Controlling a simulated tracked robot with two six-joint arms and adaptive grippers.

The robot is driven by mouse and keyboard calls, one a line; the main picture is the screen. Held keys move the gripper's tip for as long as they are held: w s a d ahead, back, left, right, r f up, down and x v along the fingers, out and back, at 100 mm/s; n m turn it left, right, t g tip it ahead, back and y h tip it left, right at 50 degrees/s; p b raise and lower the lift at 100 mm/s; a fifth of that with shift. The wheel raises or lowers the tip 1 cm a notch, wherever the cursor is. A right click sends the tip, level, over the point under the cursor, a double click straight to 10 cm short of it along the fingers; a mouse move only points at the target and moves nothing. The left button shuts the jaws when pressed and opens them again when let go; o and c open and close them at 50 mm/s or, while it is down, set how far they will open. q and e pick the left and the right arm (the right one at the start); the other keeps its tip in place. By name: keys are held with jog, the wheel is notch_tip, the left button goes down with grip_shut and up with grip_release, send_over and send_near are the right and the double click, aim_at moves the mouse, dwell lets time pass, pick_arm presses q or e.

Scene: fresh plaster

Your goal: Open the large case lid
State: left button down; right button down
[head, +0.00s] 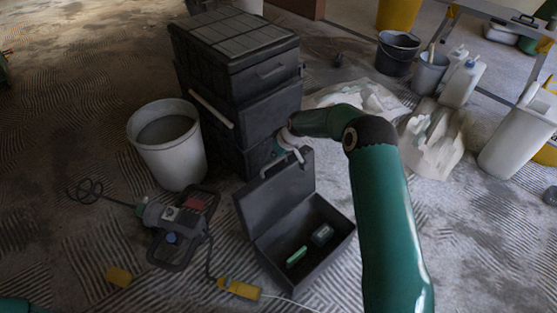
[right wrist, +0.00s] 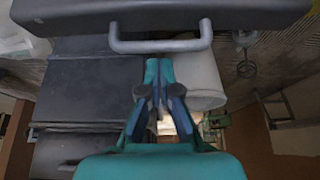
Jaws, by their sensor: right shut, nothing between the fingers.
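The dark grey case (head: 262,245) stands on the floor in the middle of the head view. Its lid (head: 285,192) is up, roughly upright, and the inside shows. A pale grey handle (head: 276,164) is on the lid's top edge. In the right wrist view the lid (right wrist: 95,14) spans the top, with its handle (right wrist: 160,46) below it. My right gripper (head: 283,146) is at the handle, partly hidden by my arm. Its fingers (right wrist: 158,66) are shut and empty, close to the handle bar; I cannot tell whether they touch. My left gripper is out of view.
Two small green items (head: 296,256) (head: 322,235) lie in the case. A stack of black boxes (head: 235,60) stands right behind the lid. A white bucket (head: 170,150) and a mixer (head: 175,225) are at left, white bags (head: 432,140) at right. Floor at lower right is clear.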

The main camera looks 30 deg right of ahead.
jog(key=s+p+v, duration=0.1)
jog(key=v, duration=0.7)
jog(key=shift+s+d, duration=0.15)
jog(key=shift+d, duration=0.25)
